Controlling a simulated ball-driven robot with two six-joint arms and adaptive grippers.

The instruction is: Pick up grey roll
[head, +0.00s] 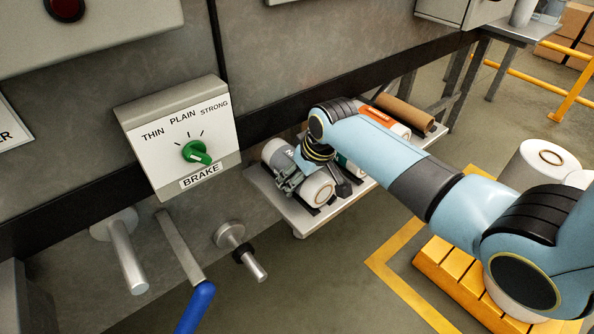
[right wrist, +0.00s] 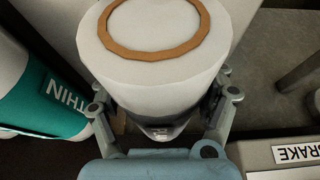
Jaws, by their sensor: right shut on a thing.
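The grey roll (head: 318,189) is white with a grey wrapper and lies at the left end of the low shelf (head: 300,222). My right gripper (head: 289,180) is shut around its middle. In the right wrist view the roll (right wrist: 160,52) fills the space between the fingers, its white end and brown core ring facing the camera. I cannot tell whether the roll still touches the shelf. My left gripper is not in view.
A teal roll marked THIN (right wrist: 62,105) lies close beside the grey one. An orange-banded roll (head: 383,119) and a brown tube (head: 405,112) lie farther along. The brake panel (head: 180,137), handles and a blue-gripped lever (head: 196,306) are at left. White rolls (head: 540,165) stand on a yellow pallet.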

